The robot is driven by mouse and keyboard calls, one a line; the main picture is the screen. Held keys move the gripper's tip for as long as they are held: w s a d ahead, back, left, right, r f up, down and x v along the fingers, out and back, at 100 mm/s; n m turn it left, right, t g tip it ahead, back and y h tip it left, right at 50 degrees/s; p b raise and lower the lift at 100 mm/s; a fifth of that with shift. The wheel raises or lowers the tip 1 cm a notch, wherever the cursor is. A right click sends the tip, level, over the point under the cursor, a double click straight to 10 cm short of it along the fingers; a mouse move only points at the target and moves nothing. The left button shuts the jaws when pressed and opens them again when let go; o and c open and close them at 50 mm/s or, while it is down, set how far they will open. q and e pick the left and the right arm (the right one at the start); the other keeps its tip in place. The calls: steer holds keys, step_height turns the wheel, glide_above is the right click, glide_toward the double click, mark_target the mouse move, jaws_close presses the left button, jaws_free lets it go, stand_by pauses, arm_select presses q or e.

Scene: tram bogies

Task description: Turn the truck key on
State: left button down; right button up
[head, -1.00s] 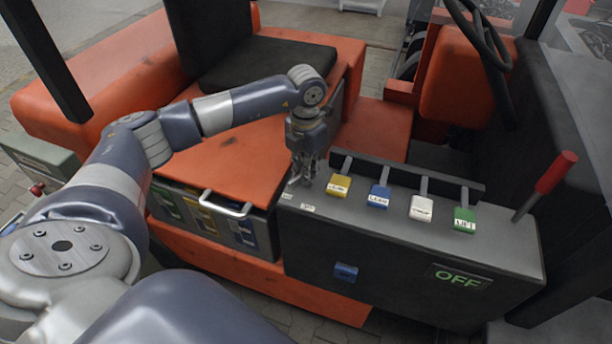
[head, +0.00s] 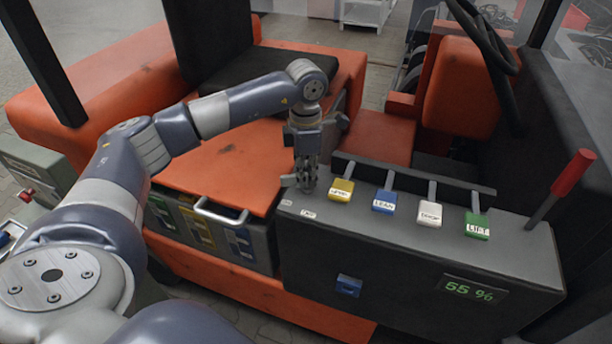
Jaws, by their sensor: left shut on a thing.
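My left gripper (head: 307,186) points down at the left end of the dark control console (head: 420,245) of the orange truck. Its fingers are shut on the truck key, which they hide, beside small white labels on the console top. The display (head: 471,290) on the console front is lit and reads "55 %" in green. My right gripper is out of the picture.
Yellow (head: 341,190), blue (head: 384,201), white (head: 430,213) and green (head: 478,226) labelled levers stand in a row right of the gripper. A red-handled lever (head: 572,173) rises at the right end. A blue switch (head: 348,285) sits on the console front.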

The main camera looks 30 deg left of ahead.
arm_select(q)
steer(key=shift+r, duration=0.1)
stand_by(0.3)
steer(key=c, duration=1.7)
jaws_free()
step_height(320, 180, up, 12)
